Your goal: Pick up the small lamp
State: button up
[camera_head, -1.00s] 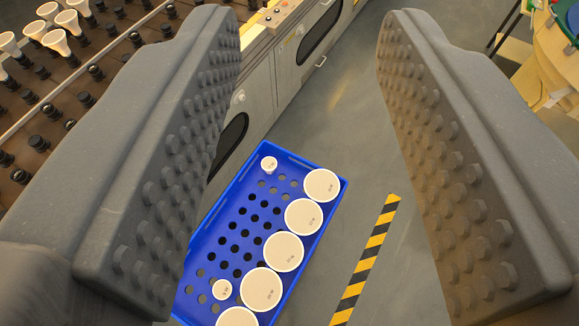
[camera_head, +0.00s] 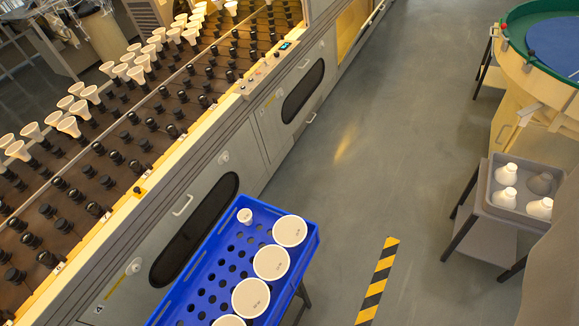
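A small white lamp (camera_head: 244,216) sits in the far left corner area of the blue crate (camera_head: 312,243), its round face up. Larger white round lamps (camera_head: 289,231) stand in a row along the crate's right side. The nearest is cut by the bottom edge of the picture. The crate's near end is out of view. My gripper's fingers do not clearly show, and nothing stands between the camera and the small lamp.
A long machine with a rack of sockets and white bulbs (camera_head: 71,127) runs along the left. A grey tray (camera_head: 497,207) with several white bulbs stands at right. A yellow-black floor strip (camera_head: 377,283) lies right of the crate. A grey-brown shape fills the lower right edge. The middle floor is clear.

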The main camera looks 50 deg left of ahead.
aim_at(245, 215)
jog(key=z, duration=0.5)
jog(key=i, duration=2.8)
jog(key=u, duration=3.75)
jog(key=i, duration=0.85)
jog(key=u, duration=0.25)
